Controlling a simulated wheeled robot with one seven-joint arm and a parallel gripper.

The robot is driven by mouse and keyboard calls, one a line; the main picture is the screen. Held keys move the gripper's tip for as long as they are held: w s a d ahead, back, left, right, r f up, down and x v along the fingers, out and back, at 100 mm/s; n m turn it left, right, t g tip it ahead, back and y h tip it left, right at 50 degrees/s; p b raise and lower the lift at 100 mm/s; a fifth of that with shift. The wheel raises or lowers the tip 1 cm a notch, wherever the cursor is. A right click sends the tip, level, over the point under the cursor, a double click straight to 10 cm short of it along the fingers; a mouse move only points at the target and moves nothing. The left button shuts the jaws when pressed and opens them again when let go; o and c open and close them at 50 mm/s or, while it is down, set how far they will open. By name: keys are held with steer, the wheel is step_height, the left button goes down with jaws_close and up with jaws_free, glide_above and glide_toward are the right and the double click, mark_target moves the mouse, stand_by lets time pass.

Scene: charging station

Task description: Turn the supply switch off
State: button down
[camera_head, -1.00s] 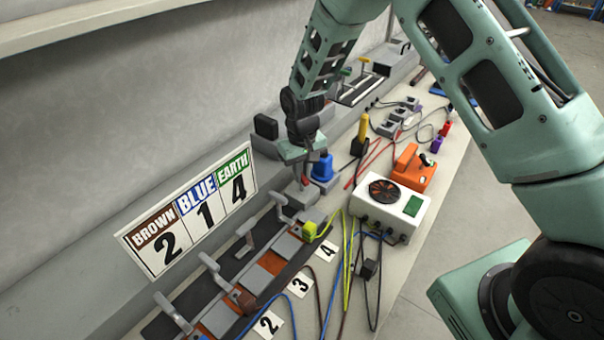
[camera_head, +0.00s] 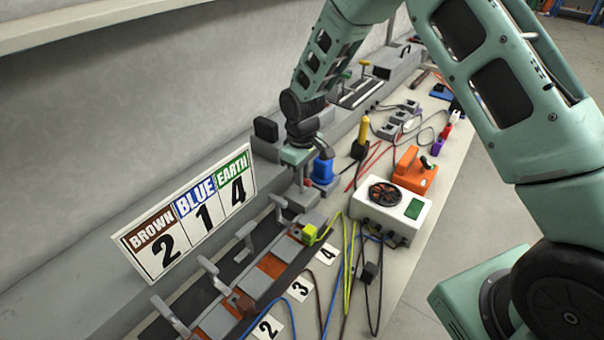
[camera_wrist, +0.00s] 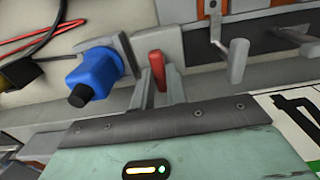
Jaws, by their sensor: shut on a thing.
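The supply switch shows as a red lever (camera_wrist: 157,70) in the wrist view, just past my gripper's mount. My gripper (camera_wrist: 160,82) has one finger on each side of this lever and is shut on it. In the head view my gripper (camera_head: 302,180) points down beside the blue connector, behind the row of levers. There the red lever is mostly hidden by my gripper and wrist.
A blue connector (camera_wrist: 95,75) with a black end stands close to my gripper. Grey levers (camera_head: 245,235) line the terminal row. A number sign (camera_head: 188,225) leans at the wall. A white box with a fan (camera_head: 390,215) and loose cables lie to the right.

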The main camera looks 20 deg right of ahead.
steer(key=c, duration=1.4)
jaws_free()
steer(key=shift+r, duration=0.15)
step_height(320, 180, up, 17)
steer(key=b, duration=0.2)
steer(key=shift+b, duration=0.3)
steer(key=shift+r, duration=0.1)
steer(key=s+a+r, duration=0.1)
steer(key=s+a, duration=0.3)
steer(key=s, duration=0.3)
steer(key=s+a+r, duration=0.1)
steer(key=s+a, duration=0.2)
steer(key=s, duration=0.4)
steer(key=s+f, duration=0.2)
steer(key=s, duration=1.6)
steer(key=shift+s+d+f+n+y, duration=0.25)
steer(key=shift+d+f+n+y, duration=0.05)
steer(key=shift+d+n, duration=0.1)
